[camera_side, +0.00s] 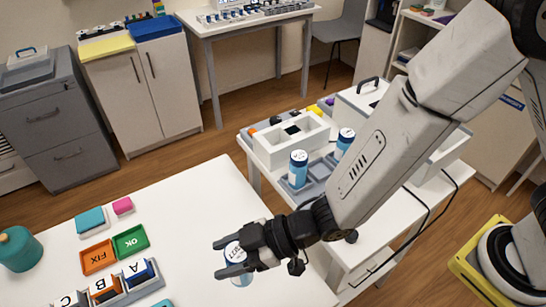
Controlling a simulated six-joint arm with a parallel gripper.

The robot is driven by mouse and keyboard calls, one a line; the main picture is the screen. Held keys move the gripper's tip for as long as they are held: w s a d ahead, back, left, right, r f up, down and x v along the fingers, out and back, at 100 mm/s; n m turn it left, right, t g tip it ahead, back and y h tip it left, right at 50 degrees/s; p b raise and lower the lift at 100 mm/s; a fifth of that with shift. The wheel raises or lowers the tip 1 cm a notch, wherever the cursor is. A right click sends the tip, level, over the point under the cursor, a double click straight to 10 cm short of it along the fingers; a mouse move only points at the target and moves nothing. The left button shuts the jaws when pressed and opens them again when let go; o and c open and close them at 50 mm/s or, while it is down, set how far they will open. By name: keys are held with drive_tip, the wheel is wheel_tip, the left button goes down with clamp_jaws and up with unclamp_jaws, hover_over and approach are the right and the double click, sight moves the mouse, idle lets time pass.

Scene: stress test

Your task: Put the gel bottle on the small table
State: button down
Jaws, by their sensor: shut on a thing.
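My gripper (224,258) reaches in from the right and is shut on a bottle (235,251), seen from above. The bottle has a white, marked top and a pale blue body, and the fingers hide part of it. It is over the right part of the white table (190,201) at the front left; I cannot tell whether its base touches the top. Two similar blue bottles with white caps, one (298,168) at the left and one (344,142) at the right, stand upright on grey trays on the white side table (258,188). I cannot tell which table is the small one.
A white open box (291,139) stands on the side table. A dark cable (428,213) hangs there.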

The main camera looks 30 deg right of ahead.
drive_tip(key=w+d+r+m+t+h, duration=0.1)
drive_tip(key=w+d+r+m+t, duration=0.25)
drive_tip(key=w+d, duration=0.45)
drive_tip(key=w+d+r+m+t+h, duration=0.1)
drive_tip(key=w+d+r+m+h, duration=0.1)
drive_tip(key=d, duration=0.8)
drive_tip(key=w+d+r+m+t+h, duration=0.2)
drive_tip(key=w+d+r+h, duration=0.1)
drive_tip(key=d, duration=0.7)
drive_tip(key=w+d+r+m+t+h, duration=0.1)
drive_tip(key=w+d+r+m+h, duration=0.1)
drive_tip(key=d, duration=0.8)
wheel_tip(320, 180, up, 2)
drive_tip(key=shift+w+d+m+h, duration=0.2)
drive_tip(key=shift+w+m+h, duration=0.15)
drive_tip(key=shift+w, duration=0.55)
drive_tip(key=shift+a, duration=0.1)
